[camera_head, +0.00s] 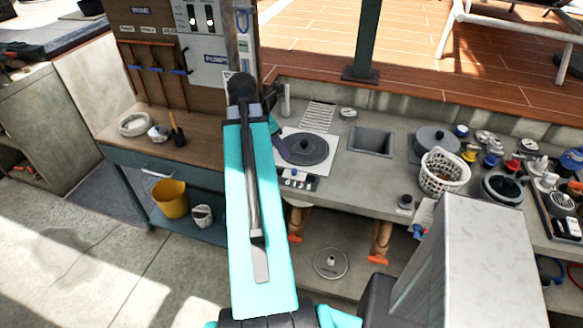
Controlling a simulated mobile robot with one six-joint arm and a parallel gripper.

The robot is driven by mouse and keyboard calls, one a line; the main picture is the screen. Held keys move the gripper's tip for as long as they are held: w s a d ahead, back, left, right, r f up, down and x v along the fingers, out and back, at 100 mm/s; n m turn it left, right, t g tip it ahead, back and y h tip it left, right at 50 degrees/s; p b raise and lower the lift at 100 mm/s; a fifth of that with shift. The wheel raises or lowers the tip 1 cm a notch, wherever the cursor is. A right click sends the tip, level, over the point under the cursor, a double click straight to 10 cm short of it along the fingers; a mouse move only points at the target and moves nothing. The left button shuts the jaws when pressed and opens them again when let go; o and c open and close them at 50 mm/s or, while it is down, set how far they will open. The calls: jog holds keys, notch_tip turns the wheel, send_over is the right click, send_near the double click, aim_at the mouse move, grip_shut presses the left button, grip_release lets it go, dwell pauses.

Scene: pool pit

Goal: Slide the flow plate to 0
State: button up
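A small panel (299,182) with dark and white markings and a blue knob sits at the front edge of the counter, just right of my arm. It may carry the flow plate, but its markings are too small to read and I cannot tell where the slide stands. Behind it is a white square plate (318,140) with a dark round lid (303,149) on it. My teal arm reaches up the middle. A dark purple part of my gripper (281,149) shows at the lid's left, mostly hidden behind the arm. Its fingers cannot be made out.
Right along the counter (397,178) are a recessed basin (371,141), a white basket (444,173) and many small fittings. At left is a wooden bench (150,148) below a tool board (150,60). A yellow bucket (171,199) stands on its lower shelf. A dark post (366,40) rises behind the counter.

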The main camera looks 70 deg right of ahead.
aim_at(294, 170)
jog(key=shift+f, duration=0.15)
jog(key=shift+p+x, duration=1.35)
jog(key=shift+x, duration=4.5)
grip_shut()
